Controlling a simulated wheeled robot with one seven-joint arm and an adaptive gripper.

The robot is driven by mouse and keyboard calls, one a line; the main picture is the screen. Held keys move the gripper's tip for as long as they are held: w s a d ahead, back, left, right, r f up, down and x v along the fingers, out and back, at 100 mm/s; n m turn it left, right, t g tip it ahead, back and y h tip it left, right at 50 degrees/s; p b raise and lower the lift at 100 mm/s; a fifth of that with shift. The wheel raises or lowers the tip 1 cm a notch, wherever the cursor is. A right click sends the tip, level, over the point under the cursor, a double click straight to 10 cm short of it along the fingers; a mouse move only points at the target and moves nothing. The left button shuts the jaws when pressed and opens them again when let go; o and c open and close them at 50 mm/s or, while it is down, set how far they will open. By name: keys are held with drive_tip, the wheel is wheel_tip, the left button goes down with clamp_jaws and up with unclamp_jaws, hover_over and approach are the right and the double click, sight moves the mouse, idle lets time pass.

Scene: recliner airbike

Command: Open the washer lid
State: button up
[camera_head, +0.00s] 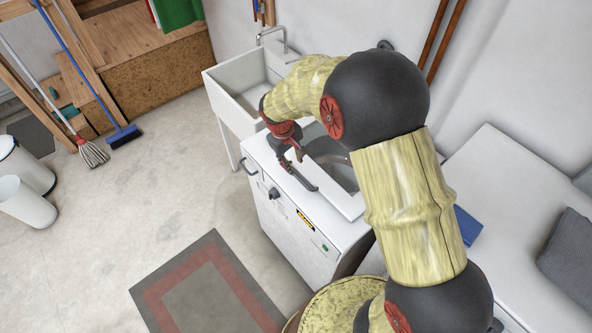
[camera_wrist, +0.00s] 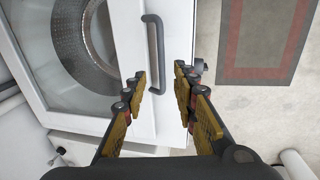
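The white washer (camera_head: 290,235) stands against the wall. Its lid (camera_head: 346,205) is on top, a white frame around a large window, and looks shut. The lid also shows in the wrist view (camera_wrist: 130,35), with the metal drum visible through the window. A dark bar handle (camera_wrist: 155,50) is on the lid's white border; it also shows in the head view (camera_head: 303,180). My gripper (camera_wrist: 160,72) is open, with its fingers apart on either side of the handle's near end in the wrist view. I cannot tell whether they touch it. In the head view my gripper (camera_head: 294,150) is over the lid.
A white sink (camera_head: 232,105) with a faucet adjoins the washer at the left. A dark knob (camera_head: 274,193) sticks out from the washer's front. A white bench with a blue item (camera_head: 468,226) is at the right. The floor in front is clear, with a flat mat (camera_head: 205,290).

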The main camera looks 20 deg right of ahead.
sight(297, 176)
drive_tip(key=f, duration=0.5)
drive_tip(key=d+f, duration=0.1)
drive_tip(key=f, duration=0.2)
drive_tip(key=shift+w+d+f+b, duration=0.1)
drive_tip(key=shift+w+f+b, duration=0.2)
drive_tip(key=shift+w+b, duration=0.1)
drive_tip(key=shift+c, duration=1)
clamp_jaws()
